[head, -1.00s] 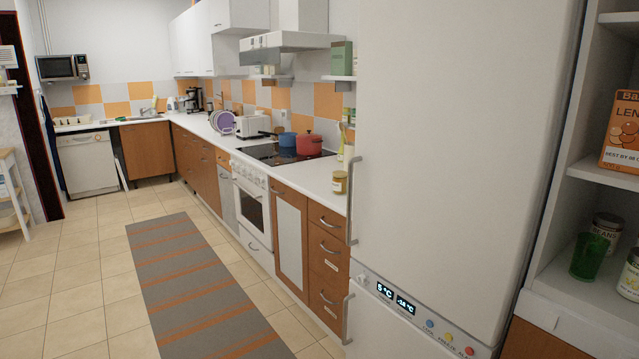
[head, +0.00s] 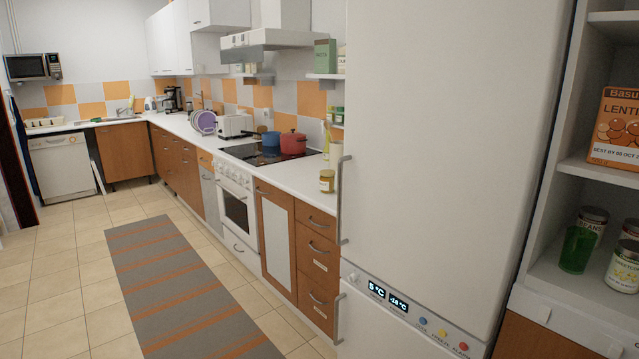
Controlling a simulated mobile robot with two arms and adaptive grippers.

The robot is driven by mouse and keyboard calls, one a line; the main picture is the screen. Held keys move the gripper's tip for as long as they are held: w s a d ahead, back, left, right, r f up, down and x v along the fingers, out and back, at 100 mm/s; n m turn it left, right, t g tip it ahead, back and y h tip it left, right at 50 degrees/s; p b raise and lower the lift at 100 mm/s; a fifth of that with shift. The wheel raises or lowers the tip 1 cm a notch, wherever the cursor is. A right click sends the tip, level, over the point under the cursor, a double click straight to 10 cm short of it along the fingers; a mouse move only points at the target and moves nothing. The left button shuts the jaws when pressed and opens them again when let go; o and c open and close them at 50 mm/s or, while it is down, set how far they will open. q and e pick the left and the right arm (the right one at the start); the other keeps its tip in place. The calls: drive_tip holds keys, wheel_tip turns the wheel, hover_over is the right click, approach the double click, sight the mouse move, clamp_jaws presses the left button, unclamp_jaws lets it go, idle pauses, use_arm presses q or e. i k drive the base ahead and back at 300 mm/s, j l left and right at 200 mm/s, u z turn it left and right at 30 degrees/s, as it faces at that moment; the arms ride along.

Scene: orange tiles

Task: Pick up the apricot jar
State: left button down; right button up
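A small jar with a pale lid and amber contents (head: 327,181) stands upright on the white counter, close to the left side of the fridge. It looks like the apricot jar, but its label is too small to read. Neither of my grippers shows in the head view.
The tall white fridge (head: 440,150) stands right of the jar. Red (head: 293,143) and blue (head: 271,139) pots sit on the hob. Shelves at the right hold a lentil box (head: 615,125), cans and a green glass (head: 577,249). A striped rug (head: 175,285) lies on open floor.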

sight(326, 177)
drive_tip(key=i+j+z, duration=0.3)
drive_tip(key=i+j, duration=0.25)
drive_tip(key=i, duration=0.15)
drive_tip(key=i+j+z, duration=0.3)
drive_tip(key=i+j, duration=0.3)
drive_tip(key=j, duration=0.1)
